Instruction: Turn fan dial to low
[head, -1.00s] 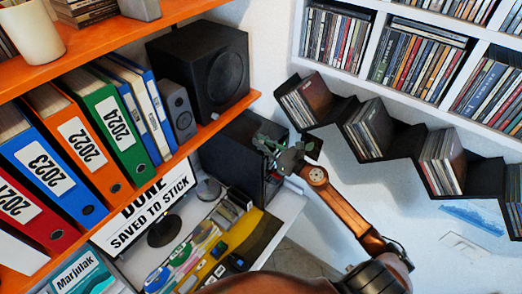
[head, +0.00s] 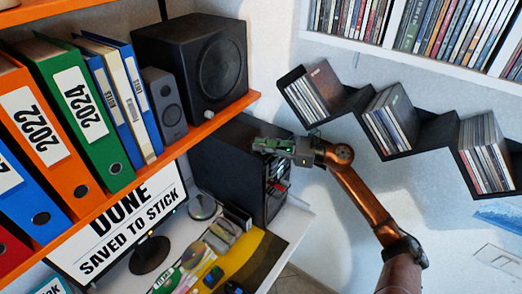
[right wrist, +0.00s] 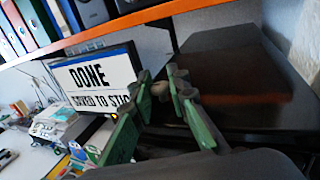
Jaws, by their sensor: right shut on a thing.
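The dark computer tower (head: 232,165) stands on the white desk below the orange shelf, and its front faces right. My right gripper (head: 268,146), with green finger pads, is at the upper front edge of the tower. In the right wrist view its fingers (right wrist: 170,86) reach the near edge of the tower's top (right wrist: 225,70). They are shut on a small grey piece that I take for the fan dial (right wrist: 180,84). The fingers hide most of it, and its setting cannot be read. My left gripper is not in view.
The orange shelf (head: 215,121) with a black speaker (head: 190,62) and binders runs just above the tower. A monitor (head: 120,232) reading "DONE SAVED TO STICK" stands left. Black zigzag wall shelves (head: 425,130) with discs hang right. The wall space beside my arm is free.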

